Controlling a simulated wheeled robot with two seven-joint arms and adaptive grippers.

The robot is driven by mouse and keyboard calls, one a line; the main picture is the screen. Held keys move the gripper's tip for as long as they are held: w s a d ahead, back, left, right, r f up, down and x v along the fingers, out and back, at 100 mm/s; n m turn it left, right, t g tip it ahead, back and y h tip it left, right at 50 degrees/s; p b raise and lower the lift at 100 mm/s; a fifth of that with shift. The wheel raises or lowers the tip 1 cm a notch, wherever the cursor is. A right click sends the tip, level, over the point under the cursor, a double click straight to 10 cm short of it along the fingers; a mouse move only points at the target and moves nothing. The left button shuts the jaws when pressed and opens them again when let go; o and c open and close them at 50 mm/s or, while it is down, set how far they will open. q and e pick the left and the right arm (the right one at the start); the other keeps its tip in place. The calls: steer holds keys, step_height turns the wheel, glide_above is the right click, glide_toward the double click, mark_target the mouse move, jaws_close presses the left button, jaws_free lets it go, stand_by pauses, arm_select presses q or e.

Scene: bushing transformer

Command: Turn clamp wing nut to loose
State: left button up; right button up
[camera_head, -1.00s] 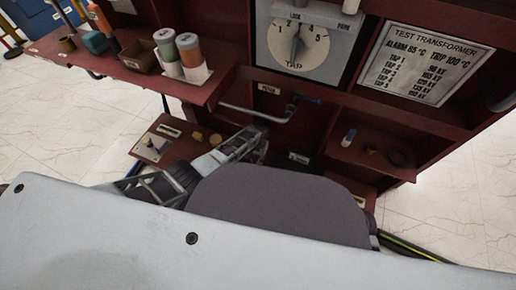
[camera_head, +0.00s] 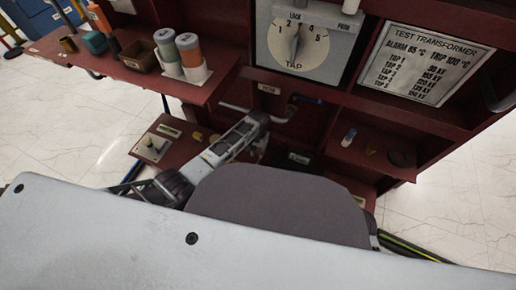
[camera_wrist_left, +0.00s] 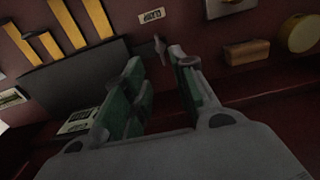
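The clamp wing nut (camera_wrist_left: 160,44) appears in the left wrist view as a small grey piece on the dark red panel, just below a label that seems to read CLAMP (camera_wrist_left: 151,16). My left gripper (camera_wrist_left: 157,66) has green-padded fingers with a clear gap between them. The wing nut shows in this gap, near the fingertips; I cannot tell whether it lies between them or just beyond. In the head view my left gripper (camera_head: 256,122) is at the red cabinet's lower recess, and the wing nut cannot be made out. My right gripper is not in view.
A grey TAP dial (camera_head: 298,45) and a test transformer plate (camera_head: 425,63) are above. A shelf at left holds bottles (camera_head: 190,52) and a brown box (camera_head: 140,58). In the wrist view, yellow bars (camera_wrist_left: 63,27) and a wooden block (camera_wrist_left: 247,51) flank the gripper.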

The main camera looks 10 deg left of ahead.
arm_select(q)
steer(key=shift+r, duration=1.1)
steer(key=shift+s, duration=0.1)
